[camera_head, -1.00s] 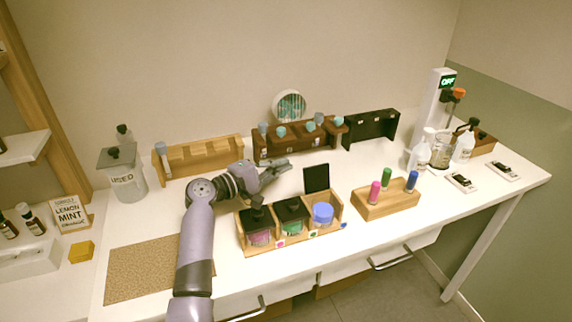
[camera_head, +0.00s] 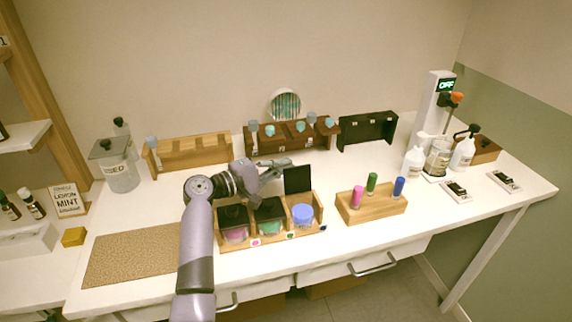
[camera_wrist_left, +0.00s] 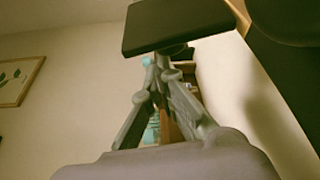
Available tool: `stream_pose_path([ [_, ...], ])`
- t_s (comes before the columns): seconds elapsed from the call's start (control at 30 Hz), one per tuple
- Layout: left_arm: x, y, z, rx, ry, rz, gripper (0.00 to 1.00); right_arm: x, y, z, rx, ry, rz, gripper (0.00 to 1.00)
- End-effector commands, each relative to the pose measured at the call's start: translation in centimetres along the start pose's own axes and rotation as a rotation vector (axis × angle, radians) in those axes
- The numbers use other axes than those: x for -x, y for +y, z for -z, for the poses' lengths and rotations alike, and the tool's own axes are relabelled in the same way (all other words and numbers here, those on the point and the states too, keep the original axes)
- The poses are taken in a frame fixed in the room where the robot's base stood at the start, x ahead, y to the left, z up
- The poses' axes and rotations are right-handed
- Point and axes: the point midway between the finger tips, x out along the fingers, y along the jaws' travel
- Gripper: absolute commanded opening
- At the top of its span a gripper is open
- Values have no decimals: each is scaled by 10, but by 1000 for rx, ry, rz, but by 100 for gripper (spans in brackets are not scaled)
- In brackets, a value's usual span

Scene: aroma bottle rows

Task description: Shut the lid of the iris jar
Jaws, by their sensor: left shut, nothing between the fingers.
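A wooden holder (camera_head: 270,238) carries three jars in a row. The right jar, with blue contents (camera_head: 302,214), is open. Its square black lid (camera_head: 297,179) stands upright at the jar's back. The left jar with pink contents (camera_head: 236,235) and the middle one with green contents (camera_head: 270,227) have their black lids down. My left gripper (camera_head: 287,164) is shut and empty, just behind and left of the raised lid; contact cannot be told. In the left wrist view, the shut fingers (camera_wrist_left: 162,68) point toward a dark lid (camera_wrist_left: 175,22). My right gripper is not in view.
A wooden block with pink, green and blue sticks (camera_head: 371,205) stands to the right. Behind are a wooden rack (camera_head: 192,153), a brown rack with bottles (camera_head: 292,143) and a black rack (camera_head: 367,132). A cork mat (camera_head: 135,255) lies at the front left.

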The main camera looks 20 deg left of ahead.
Motion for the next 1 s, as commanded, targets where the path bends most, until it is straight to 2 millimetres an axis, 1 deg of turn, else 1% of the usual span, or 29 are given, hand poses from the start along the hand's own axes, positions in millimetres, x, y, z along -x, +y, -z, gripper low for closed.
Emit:
stream_pose_path([
  [0.2, 0, 0, 0, 0, 0, 0, 0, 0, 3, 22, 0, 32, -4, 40],
  [0.3, 0, 0, 0, -5, 1, -2, 0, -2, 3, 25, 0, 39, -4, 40],
  [0.5, 1, 0, -2, -44, 1, -15, 0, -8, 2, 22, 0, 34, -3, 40],
  [0.73, 1, 3, -4, -76, 0, -26, 0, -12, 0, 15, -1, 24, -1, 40],
  [1.0, 3, 5, -8, -139, 0, -47, 0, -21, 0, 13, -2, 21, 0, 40],
])
